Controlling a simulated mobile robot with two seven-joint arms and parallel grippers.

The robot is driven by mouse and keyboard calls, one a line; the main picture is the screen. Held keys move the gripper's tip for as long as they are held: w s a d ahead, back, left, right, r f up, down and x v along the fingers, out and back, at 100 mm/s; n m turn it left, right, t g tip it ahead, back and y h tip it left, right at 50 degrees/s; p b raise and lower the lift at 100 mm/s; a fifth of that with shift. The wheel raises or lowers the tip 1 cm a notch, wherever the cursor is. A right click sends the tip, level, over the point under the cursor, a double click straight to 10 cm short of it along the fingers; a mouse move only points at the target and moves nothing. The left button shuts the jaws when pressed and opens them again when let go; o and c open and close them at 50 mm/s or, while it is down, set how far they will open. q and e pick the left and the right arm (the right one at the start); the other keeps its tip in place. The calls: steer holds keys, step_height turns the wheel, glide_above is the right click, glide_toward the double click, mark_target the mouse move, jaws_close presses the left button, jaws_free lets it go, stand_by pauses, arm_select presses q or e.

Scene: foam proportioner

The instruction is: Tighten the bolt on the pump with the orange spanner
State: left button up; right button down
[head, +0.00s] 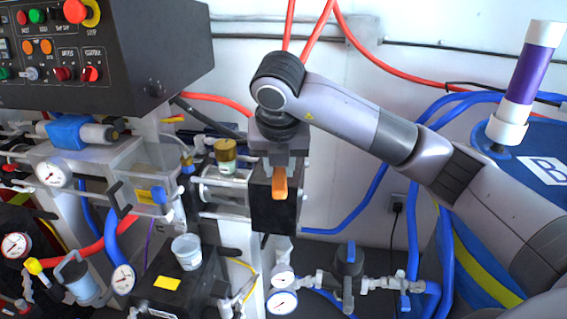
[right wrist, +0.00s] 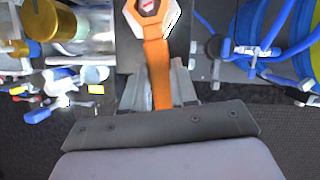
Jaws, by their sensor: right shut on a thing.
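The orange spanner (head: 279,182) is held in my right gripper (head: 279,165), which points down in front of a black block (head: 262,212) on the pump assembly. In the right wrist view, the spanner (right wrist: 158,70) runs up from between the two fingers of the right gripper (right wrist: 158,92). Its ring-shaped head (right wrist: 150,12) lies over the black block, around or over a pale hexagonal part that I take to be the bolt (right wrist: 149,6). I cannot tell whether the head is fully seated on it. My left gripper is not in view.
A brass-capped cylinder (head: 226,156) stands just left of the right gripper. A black control box (head: 120,55) overhangs at upper left. Gauges, hoses and a blue-handled valve (head: 349,262) lie below. A blue drum marked B (head: 525,165) stands at right.

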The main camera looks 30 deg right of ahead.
steer(key=shift+w+a+r+m, duration=0.15)
steer(key=shift+w+m, duration=0.1)
steer(key=shift+m, duration=0.15)
steer(key=shift+w+a+m+g+h, duration=0.3)
steer(key=shift+w+a+m+h, duration=0.15)
steer(key=shift+m, duration=0.45)
steer(key=shift+s+a, duration=0.1)
steer(key=shift+w+a+r+m, duration=0.1)
steer(key=shift+w+a+m, duration=0.15)
steer(key=shift+m, duration=0.25)
steer(key=shift+w+a+m+h+p, duration=0.15)
steer(key=shift+w+m+h+p, duration=0.1)
steer(key=shift+m+p, duration=0.2)
